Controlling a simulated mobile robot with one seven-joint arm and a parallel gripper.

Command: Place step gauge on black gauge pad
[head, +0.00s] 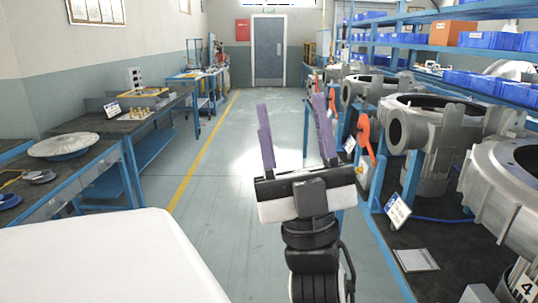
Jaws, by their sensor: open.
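My gripper (291,104) is in the middle of the head view, raised above the aisle floor. Its two purple fingers are spread wide apart, with nothing between them. I cannot pick out a step gauge for certain in this view. A small white block with dark spots (134,78) stands at the back of the far left bench, too small to identify. I cannot pick out a separate black gauge pad either; the benches themselves have dark tops.
The left bench (88,168) holds a large grey disc (63,145) and small round parts. The bench behind it has a yellow-edged tray (145,93). Large grey blower housings (432,112) line the right bench, under shelves of blue bins (502,88). The aisle floor (215,195) is clear.

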